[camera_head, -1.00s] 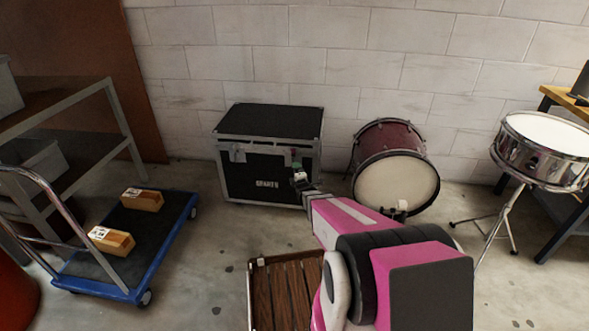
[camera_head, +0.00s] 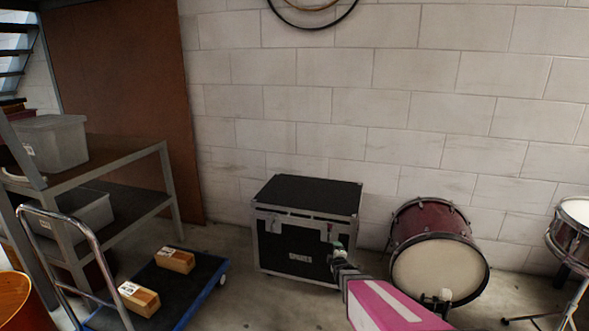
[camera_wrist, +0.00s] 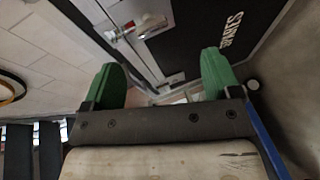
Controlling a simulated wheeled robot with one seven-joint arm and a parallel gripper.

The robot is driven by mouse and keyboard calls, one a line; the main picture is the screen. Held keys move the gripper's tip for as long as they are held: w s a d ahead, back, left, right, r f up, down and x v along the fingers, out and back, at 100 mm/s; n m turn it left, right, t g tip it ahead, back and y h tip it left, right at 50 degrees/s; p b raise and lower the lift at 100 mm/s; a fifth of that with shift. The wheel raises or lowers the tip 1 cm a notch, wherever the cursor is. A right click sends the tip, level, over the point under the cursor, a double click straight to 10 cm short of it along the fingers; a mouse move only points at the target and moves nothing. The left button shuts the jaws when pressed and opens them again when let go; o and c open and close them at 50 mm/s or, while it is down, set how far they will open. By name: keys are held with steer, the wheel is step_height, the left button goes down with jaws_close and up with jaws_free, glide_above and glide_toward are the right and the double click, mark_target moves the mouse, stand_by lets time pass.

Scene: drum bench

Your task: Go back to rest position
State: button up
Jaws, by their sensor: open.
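My gripper (camera_head: 338,252) is in front of the right part of a black flight case (camera_head: 292,256) in the head view. In the wrist view its two green fingertips (camera_wrist: 164,76) stand wide apart with nothing between them. The case (camera_wrist: 205,35), with its metal edging, latches and white lettering, lies beyond the fingers. I cannot tell the exact gap between fingers and case. My pink arm reaches in from the lower right of the head view.
A maroon bass drum (camera_head: 438,266) stands right of the case, and a snare drum (camera_head: 572,236) is at the right edge. A metal shelf (camera_head: 125,165) with grey bins stands left. A block wall (camera_head: 330,105) closes the back.

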steer(key=s+r+m+g, duration=0.3)
steer(key=s+m+g, duration=0.2)
steer(key=s, duration=0.3)
steer(key=s+a+r+m+g, duration=0.1)
steer(key=s+r+m+g, duration=0.3)
steer(key=s, duration=0.5)
steer(key=s+r+m+g, duration=0.4)
steer(key=s+m+g, duration=0.2)
steer(key=s+m, duration=0.1)
steer(key=shift+s+a+m+h, duration=0.3)
steer(key=shift+s+a, duration=0.05)
steer(key=shift+s, duration=0.45)
